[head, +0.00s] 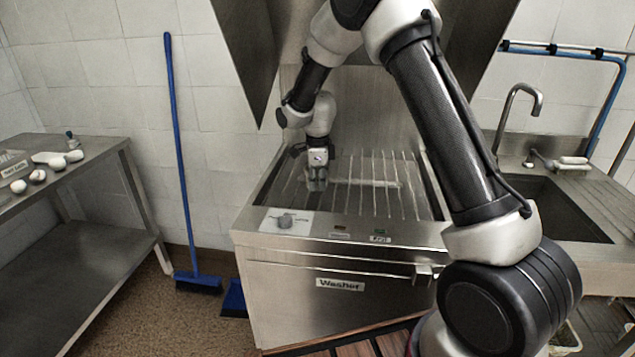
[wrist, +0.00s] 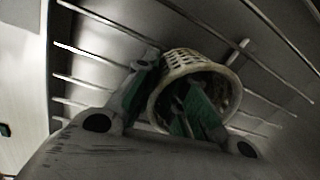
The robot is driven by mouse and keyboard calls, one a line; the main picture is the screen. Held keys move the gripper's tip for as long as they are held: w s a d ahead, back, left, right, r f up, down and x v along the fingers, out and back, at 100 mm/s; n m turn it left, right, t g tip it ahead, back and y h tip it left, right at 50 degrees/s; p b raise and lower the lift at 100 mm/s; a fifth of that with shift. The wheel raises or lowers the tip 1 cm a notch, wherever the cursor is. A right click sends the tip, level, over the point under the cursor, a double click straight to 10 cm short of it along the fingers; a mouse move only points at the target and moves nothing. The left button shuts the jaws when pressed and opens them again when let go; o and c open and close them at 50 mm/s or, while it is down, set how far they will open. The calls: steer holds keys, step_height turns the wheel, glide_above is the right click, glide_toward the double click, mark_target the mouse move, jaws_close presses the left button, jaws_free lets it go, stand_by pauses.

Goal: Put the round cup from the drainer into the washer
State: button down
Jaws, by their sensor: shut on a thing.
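The round cup (wrist: 190,62) is a cream perforated basket in the wrist view. My gripper (wrist: 172,105) is shut on its wall, with one green-padded finger outside and the other inside the cup. The cup is tilted, its open mouth partly facing the camera. In the head view my gripper (head: 317,182) points down over the left part of the washer's rack; the cup is too small to make out there. The washer (head: 290,305) is a steel unit with a labelled front and an open top with metal bars. Whether the cup touches the bars I cannot tell.
A pale bar (head: 365,183) lies across the rack. A sloped steel hood (head: 243,50) hangs above left. A sink (head: 560,205) with a tap (head: 520,95) is at right. A steel table (head: 95,160) with several small white items stands left, near a blue broom (head: 180,150).

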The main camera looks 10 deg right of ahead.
steer(key=shift+f, duration=0.1)
steer(key=c, duration=1.5)
jaws_free()
steer(key=r, duration=0.4)
steer(key=s+r, duration=0.1)
steer(key=r, duration=0.7)
steer(key=shift+s+a+r, duration=0.1)
steer(key=shift+s+a, duration=0.05)
